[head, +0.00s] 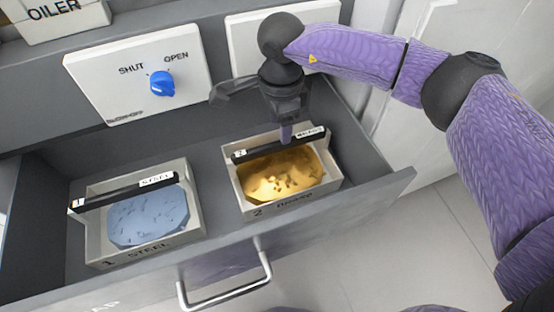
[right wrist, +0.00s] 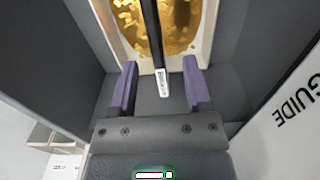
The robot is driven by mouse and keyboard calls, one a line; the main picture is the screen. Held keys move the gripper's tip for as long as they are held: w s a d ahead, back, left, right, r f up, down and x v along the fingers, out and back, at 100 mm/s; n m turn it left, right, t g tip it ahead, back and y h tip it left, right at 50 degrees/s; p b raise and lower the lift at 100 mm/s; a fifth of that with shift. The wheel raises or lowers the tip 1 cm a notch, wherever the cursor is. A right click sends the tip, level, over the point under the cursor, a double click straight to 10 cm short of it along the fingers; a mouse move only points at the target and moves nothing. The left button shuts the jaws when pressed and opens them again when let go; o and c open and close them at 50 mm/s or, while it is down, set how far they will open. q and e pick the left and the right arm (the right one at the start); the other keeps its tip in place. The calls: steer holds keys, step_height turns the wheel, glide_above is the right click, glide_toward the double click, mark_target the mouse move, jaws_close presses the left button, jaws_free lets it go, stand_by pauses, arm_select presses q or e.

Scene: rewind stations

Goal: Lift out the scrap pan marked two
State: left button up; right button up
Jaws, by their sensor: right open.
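The scrap pan marked two (head: 293,205) sits in the right part of the open grey drawer, full of gold-coloured chips (head: 285,178). A black bar handle (head: 262,151) with a white label spans its back part. In the right wrist view the handle (right wrist: 152,30) runs up between the fingers, over the chips. My right gripper (head: 286,135) is open, pointing down at the handle; its fingers (right wrist: 159,82) stand apart on either side of the handle's labelled end, with visible gaps. I cannot tell their exact height over it. My left gripper is out of view.
The pan marked one (head: 145,248), labelled steel and holding blue-grey chips, sits to the left in the drawer. The drawer's right wall (head: 365,150) is close to pan two. A panel with a blue SHUT/OPEN knob (head: 162,84) stands behind. Bare drawer floor lies between the pans.

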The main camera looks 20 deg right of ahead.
mark_target(280, 149)
steer(key=f+b, duration=0.1)
steer(key=f, duration=0.1)
steer(key=f+b, duration=0.1)
steer(key=f, duration=0.1)
steer(key=f+b, duration=0.1)
steer(key=f, duration=0.1)
steer(key=shift+s+f+b, duration=0.25)
steer(key=shift+f+b, duration=0.1)
steer(key=shift+f, duration=0.05)
steer(key=shift+r, duration=0.3)
steer(key=c, duration=0.4)
jaws_close()
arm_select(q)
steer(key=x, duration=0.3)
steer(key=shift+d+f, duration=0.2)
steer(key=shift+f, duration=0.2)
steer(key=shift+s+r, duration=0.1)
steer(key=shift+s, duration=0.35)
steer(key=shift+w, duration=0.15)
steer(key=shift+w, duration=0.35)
